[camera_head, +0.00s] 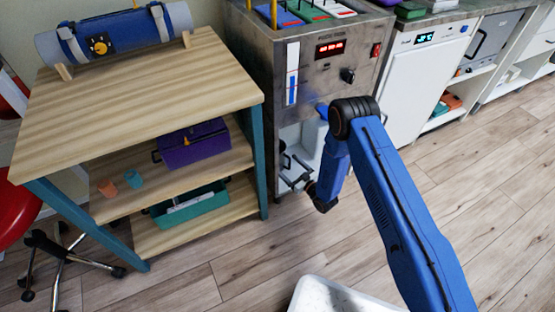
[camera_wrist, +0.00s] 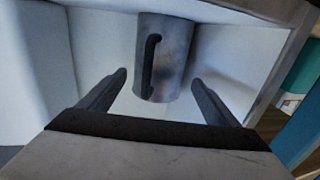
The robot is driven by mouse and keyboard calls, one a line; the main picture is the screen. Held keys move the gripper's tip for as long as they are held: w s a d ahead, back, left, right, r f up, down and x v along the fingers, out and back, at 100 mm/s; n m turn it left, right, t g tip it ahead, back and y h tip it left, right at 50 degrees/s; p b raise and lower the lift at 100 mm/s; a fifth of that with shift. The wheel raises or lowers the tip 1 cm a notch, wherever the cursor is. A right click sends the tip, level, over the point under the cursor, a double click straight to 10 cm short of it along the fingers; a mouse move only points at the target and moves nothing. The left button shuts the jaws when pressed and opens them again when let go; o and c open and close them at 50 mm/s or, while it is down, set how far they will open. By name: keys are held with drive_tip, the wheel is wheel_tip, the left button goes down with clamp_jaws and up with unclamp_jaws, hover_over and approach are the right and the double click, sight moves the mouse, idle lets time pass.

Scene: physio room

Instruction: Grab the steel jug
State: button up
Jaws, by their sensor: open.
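The steel jug (camera_wrist: 173,60) stands in a white-walled compartment, straight ahead of my gripper in the wrist view. It is a grey metal cylinder with a black handle (camera_wrist: 151,65) facing me. My gripper (camera_wrist: 158,82) is open, with one finger to each side of the jug's lower part and nothing held. Whether the fingertips reach past the jug's front is hard to tell. In the head view my gripper (camera_head: 294,171) is at the opening of the compartment under the steel unit, and the jug is mostly hidden there.
The white compartment walls (camera_wrist: 95,50) close in around the jug. A wooden shelf table (camera_head: 150,90) with a purple box (camera_head: 190,146) and a green tray (camera_head: 190,206) stands left of the steel unit (camera_head: 310,75). A white tub (camera_head: 330,296) is at the bottom. Floor on the right is clear.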

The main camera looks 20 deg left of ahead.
sight(282, 160)
drive_tip(key=shift+x, duration=3.35)
drive_tip(key=shift+w, duration=0.1)
drive_tip(key=c, duration=0.9)
drive_tip(key=shift+r, duration=0.1)
